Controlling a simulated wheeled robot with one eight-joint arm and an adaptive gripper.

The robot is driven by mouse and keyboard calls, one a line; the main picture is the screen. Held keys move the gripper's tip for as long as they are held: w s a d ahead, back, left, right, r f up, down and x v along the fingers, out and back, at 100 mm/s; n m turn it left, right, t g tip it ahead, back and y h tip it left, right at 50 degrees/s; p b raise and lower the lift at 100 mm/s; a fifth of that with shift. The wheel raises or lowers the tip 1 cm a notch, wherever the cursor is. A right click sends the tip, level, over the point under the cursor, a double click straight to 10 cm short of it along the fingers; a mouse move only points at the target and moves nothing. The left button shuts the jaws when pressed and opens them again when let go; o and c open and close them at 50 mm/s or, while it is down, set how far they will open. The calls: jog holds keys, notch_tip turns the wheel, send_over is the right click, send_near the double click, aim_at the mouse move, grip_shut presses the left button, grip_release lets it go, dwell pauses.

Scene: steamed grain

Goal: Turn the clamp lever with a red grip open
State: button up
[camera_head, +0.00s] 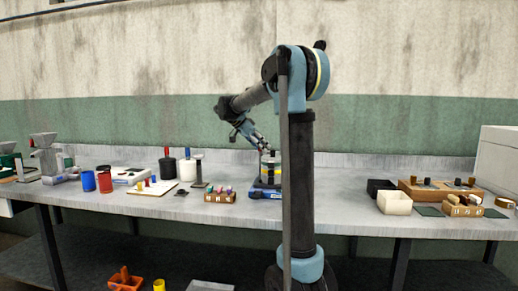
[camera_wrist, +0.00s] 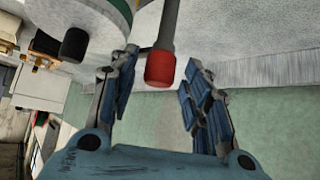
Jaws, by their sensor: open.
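The red grip (camera_wrist: 160,72) of a lever shows in the wrist view, at the end of a grey lever shaft (camera_wrist: 168,25). My gripper (camera_wrist: 158,60) is open, one finger on each side of the red grip, with visible gaps. I cannot tell whether the grip is fully at finger depth. The lever is too small to make out there, and my arm partly hides the device.
A round pale body with a black knob (camera_wrist: 75,43) lies beside the lever. On the bench (camera_head: 340,190), a small block with coloured pegs (camera_head: 220,196) and black and white canisters (camera_head: 187,170) stand left of the device. Boxes (camera_head: 395,202) stand at right.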

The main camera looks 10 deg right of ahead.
jog(key=shift+d, duration=0.1)
grip_shut()
jog(key=shift+n, duration=0.3)
jog(key=shift+t, duration=0.4)
jog(key=n+t+y, duration=0.1)
jog(key=n+t, duration=0.1)
jog(key=n, duration=0.1)
jog(key=shift+n+y, duration=0.3)
jog(key=shift+y, duration=0.1)
jog(key=n+t+y, duration=0.1)
jog(key=n+y, duration=0.1)
jog(key=n, duration=0.1)
jog(key=n+t+y, duration=0.1)
jog(key=n, duration=0.2)
jog(key=shift+t+y, duration=0.3)
jog(key=shift+y, duration=0.1)
jog(key=n+y, duration=0.4)
jog(key=n, duration=0.1)
jog(key=shift+t, duration=0.3)
jog(key=c, duration=1)
grip_release()
jog(key=shift+n+g+y, duration=0.4)
jog(key=shift+n+y, duration=1)
jog(key=shift+n, duration=0.9)
